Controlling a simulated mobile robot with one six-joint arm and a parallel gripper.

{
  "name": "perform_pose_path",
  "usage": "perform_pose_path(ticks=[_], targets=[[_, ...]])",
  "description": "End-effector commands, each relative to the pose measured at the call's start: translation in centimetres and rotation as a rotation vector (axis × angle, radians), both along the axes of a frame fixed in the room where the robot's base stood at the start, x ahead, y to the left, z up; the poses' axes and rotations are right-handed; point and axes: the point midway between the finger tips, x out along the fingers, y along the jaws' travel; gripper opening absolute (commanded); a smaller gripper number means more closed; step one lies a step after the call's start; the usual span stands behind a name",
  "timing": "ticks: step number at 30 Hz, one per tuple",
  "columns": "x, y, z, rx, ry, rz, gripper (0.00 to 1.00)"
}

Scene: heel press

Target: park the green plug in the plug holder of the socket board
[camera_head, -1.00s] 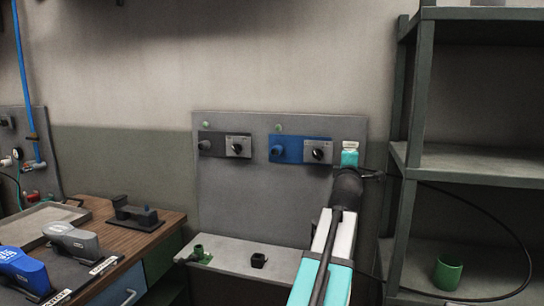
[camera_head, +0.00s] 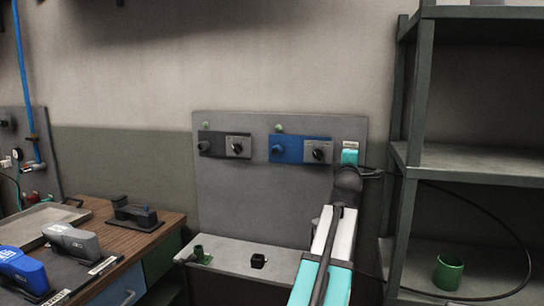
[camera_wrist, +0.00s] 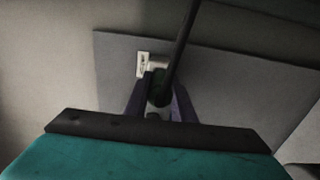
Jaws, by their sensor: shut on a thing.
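The grey socket board (camera_head: 265,195) stands against the wall, with a black socket unit (camera_head: 225,146) and a blue socket unit (camera_head: 300,150). My gripper (camera_wrist: 158,100) is shut on the green plug (camera_wrist: 158,85), a dark green body between the fingers in the wrist view. A dark cable runs up from it. A pale plate (camera_wrist: 150,64) on the board is just beyond the plug. Contact with it cannot be told. The plug holder cannot be clearly identified.
A ledge (camera_head: 225,257) below the board carries a small green fitting (camera_head: 199,252) and a black square fitting (camera_head: 258,261). A shelf rack (camera_head: 400,210) with a green cup (camera_head: 448,272) stands close on the right. A cable (camera_head: 490,205) loops across it. A workbench (camera_head: 165,222) is at left.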

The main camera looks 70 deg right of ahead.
Motion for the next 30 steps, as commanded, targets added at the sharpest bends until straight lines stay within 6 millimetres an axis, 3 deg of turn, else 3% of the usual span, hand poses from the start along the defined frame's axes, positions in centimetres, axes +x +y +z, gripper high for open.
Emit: perform_pose_path(ticks=[16, 17, 20, 30], targets=[[0.05, -0.75, 0.01, -0.001, 0.000, 0.000, 0.00], [0.05, -0.72, 0.03, -0.001, 0.000, 0.000, 0.26], [0.05, -0.70, 0.03, -0.001, 0.000, 0.000, 0.43], [0.05, -0.64, -0.02, 0.000, 0.000, 0.000, 0.44]])
